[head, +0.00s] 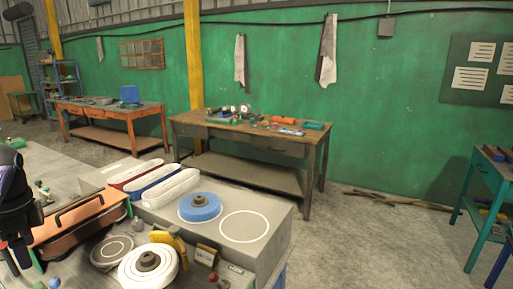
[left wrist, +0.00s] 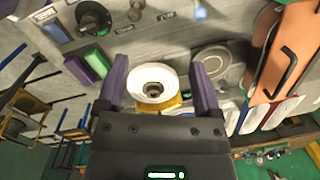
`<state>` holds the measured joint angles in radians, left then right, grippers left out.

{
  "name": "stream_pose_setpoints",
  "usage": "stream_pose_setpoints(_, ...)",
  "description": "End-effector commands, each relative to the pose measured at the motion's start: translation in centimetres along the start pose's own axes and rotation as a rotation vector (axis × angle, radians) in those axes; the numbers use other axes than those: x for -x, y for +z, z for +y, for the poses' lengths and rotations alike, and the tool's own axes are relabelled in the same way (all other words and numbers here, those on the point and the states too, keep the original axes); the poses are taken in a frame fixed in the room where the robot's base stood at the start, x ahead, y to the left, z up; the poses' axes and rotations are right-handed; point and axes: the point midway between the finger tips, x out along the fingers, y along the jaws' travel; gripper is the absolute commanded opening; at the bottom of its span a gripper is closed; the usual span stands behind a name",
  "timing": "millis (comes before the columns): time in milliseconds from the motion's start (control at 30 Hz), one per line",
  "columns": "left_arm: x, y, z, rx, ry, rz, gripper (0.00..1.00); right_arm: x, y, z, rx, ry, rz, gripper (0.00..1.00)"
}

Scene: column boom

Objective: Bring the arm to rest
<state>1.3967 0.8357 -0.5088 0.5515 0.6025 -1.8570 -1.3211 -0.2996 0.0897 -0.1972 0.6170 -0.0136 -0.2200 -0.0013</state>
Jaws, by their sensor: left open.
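My left gripper (left wrist: 158,75) is open, with its two purple fingers spread apart in the left wrist view. A white round disc with a dark hub (left wrist: 153,83) shows between and beyond the fingers; I see no thing held. In the head view, a dark part of my left arm (head: 14,205) stands at the left edge, beside an orange panel with a black handle (head: 78,212). The fingers are not clear there. The white disc also shows in the head view (head: 148,268), at the bottom. My right gripper is in neither view.
A grey block (head: 270,235) carries a blue disc (head: 200,209) in one white ring; the other ring (head: 243,226) is empty. White-topped long cases (head: 170,188) stand behind. A grey disc (head: 112,248) and a yellow item (head: 168,239) lie near. Floor at right (head: 370,245) is mostly clear.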

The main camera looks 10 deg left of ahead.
Motion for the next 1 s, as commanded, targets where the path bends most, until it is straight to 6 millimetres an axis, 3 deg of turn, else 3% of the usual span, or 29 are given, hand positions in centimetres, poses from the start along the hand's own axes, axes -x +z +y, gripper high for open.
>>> stream_pose_setpoints(100, 0.3, 5.7, -0.3, 0.117, -0.008, -0.021, 0.84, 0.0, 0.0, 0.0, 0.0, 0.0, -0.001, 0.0)
stream_pose_setpoints(133, -0.6, 6.2, -0.4, 0.144, -0.016, -0.046, 0.84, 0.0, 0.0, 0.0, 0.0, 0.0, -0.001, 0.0)
stream_pose_setpoints(267, -7.0, 8.2, -1.4, 0.276, -0.118, -0.196, 0.84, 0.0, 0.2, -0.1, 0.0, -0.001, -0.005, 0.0)
stream_pose_setpoints(467, -16.2, 14.0, -1.2, 0.411, -0.354, -0.396, 0.84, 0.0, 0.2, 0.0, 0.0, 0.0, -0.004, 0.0)
stream_pose_setpoints(600, -22.1, 19.1, 0.7, 0.415, -0.546, -0.463, 0.84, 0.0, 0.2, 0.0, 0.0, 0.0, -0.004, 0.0)
stream_pose_setpoints(700, -25.1, 22.3, 2.7, 0.378, -0.646, -0.453, 0.84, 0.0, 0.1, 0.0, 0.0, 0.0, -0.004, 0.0)
stream_pose_setpoints(1000, -30.4, 29.3, 10.9, 0.242, -0.687, -0.287, 0.84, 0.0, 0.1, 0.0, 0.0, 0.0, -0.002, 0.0)
